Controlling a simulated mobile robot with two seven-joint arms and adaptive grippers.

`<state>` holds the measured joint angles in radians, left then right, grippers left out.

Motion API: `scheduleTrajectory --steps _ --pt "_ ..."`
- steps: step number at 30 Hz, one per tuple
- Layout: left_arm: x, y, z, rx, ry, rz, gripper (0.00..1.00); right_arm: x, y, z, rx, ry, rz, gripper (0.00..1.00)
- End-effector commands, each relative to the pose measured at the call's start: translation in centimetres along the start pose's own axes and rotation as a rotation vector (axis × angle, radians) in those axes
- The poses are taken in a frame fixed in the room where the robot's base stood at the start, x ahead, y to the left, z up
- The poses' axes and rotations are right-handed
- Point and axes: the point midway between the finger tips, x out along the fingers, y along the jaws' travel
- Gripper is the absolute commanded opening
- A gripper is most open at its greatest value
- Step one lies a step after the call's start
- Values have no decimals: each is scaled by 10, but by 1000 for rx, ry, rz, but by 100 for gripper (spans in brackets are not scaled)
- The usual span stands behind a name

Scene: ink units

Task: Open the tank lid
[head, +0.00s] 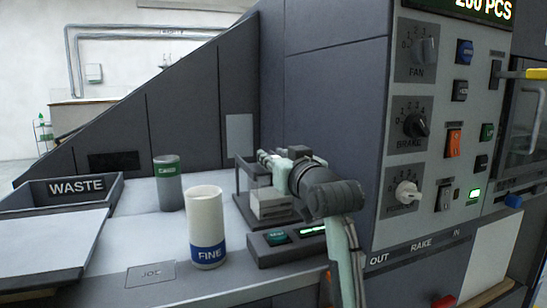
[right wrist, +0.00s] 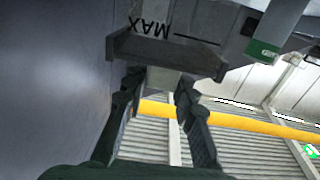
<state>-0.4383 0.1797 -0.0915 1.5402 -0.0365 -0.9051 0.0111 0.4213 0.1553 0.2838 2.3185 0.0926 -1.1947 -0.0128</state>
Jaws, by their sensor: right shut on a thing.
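The tank (right wrist: 140,14) shows in the right wrist view as a grey surface with an upside-down MAX mark at the top. A dark bar, which looks like the edge of the tank lid (right wrist: 165,50), crosses in front of it. My right gripper (right wrist: 157,88) is shut on the lid, its two dark fingers on either side of a pale grey part below the bar. In the head view my right arm reaches in over the counter and hides much of the spot where it works. I cannot make out the lid's angle. My left gripper is not in view.
A white FINE cup (head: 206,225) and a grey green-banded canister (head: 168,182) stand on the counter, left of my arm. The WASTE bin (head: 75,191) is at far left. A control panel (head: 440,130) with knobs rises at right. A machine wall (right wrist: 55,80) is close beside my right gripper.

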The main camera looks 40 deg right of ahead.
Motion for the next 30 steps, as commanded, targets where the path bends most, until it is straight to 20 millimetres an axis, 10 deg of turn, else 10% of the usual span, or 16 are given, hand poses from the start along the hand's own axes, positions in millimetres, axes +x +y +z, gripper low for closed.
scheduleTrajectory --steps 20,21,30 --pt "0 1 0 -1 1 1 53 39 0 -1 0 2 0 0" --pt "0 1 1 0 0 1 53 39 0 -1 0 2 0 29" --pt "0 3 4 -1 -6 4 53 39 0 0 0 1 0 48"
